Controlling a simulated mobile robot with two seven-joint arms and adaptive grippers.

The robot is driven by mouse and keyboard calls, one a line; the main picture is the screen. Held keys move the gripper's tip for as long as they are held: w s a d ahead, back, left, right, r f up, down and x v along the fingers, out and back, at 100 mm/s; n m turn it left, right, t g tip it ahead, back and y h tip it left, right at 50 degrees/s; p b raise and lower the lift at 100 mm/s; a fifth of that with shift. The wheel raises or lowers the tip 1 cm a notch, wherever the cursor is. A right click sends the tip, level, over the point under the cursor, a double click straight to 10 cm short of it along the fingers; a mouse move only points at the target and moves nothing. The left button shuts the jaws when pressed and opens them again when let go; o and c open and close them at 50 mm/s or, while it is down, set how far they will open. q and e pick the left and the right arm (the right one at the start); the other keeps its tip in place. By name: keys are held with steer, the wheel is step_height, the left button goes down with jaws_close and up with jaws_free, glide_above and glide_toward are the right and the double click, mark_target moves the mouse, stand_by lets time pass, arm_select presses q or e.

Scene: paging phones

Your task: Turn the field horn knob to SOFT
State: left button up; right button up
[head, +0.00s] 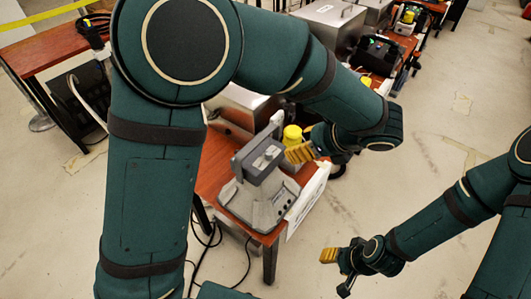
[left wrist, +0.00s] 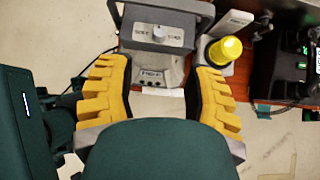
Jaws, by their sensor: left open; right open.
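The grey field horn (head: 258,205) stands on a red-brown table, with a box-shaped head on top. In the left wrist view its face (left wrist: 157,17) is at the top centre. A small round grey knob (left wrist: 159,32) sits there between a SOFT label on the left and a right-hand label that seems to read LOUD. I cannot tell where the knob points. My left gripper (head: 301,152) is just right of the horn's head. In the left wrist view its yellow fingers (left wrist: 158,92) are wide apart and empty, with the knob beyond them. My right gripper (head: 336,270) is open and empty, low over the floor.
A yellow dome (left wrist: 226,49) on a pale base stands right of the horn; the dome also shows in the head view (head: 292,134). A dark device (left wrist: 302,50) with green lights is further right. Cables (head: 205,240) hang by the table (head: 271,258). The floor at right is clear.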

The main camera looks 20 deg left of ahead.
mark_target(269, 152)
arm_select(q)
steer(key=b+x, duration=0.2)
steer(key=x, duration=1.1)
steer(key=shift+b, duration=0.35)
jaws_close()
